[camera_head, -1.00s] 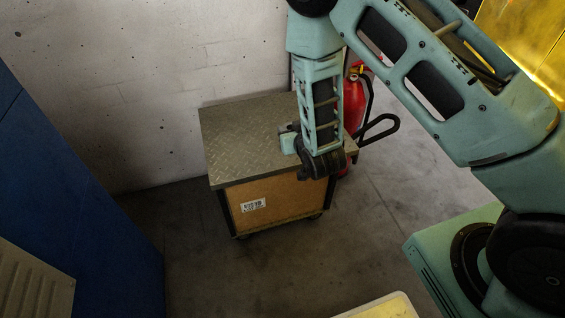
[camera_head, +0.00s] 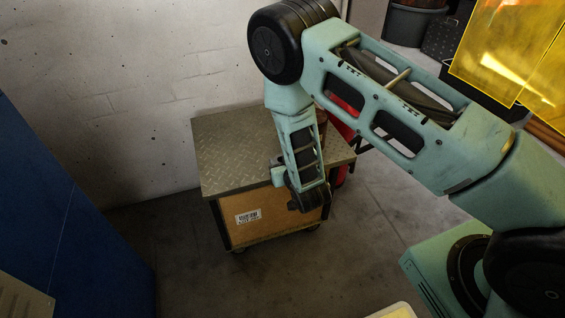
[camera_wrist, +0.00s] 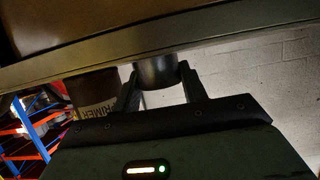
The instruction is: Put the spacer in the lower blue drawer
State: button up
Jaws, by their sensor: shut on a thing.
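My gripper (camera_wrist: 158,82) is shut on a dark round piece, the spacer (camera_wrist: 155,70), which sits between the two fingertips in the wrist view. In the head view my gripper (camera_head: 277,160) is a small shape over the front part of the cart top, partly hidden by my forearm, and the spacer cannot be made out there. A tall blue surface (camera_head: 55,200) stands at the left of the head view. No drawer front or handle can be made out on it.
A wheeled cart with a tread-plate top (camera_head: 225,150) and a labelled brown front stands by the wall. A red extinguisher (camera_head: 341,174) stands behind my arm. A dark can (camera_wrist: 95,92) with lettering shows in the wrist view. Floor between blue surface and cart is clear.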

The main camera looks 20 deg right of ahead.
jog(key=shift+f, duration=0.1)
jog(key=o, duration=1.1)
jog(key=shift+o, duration=0.3)
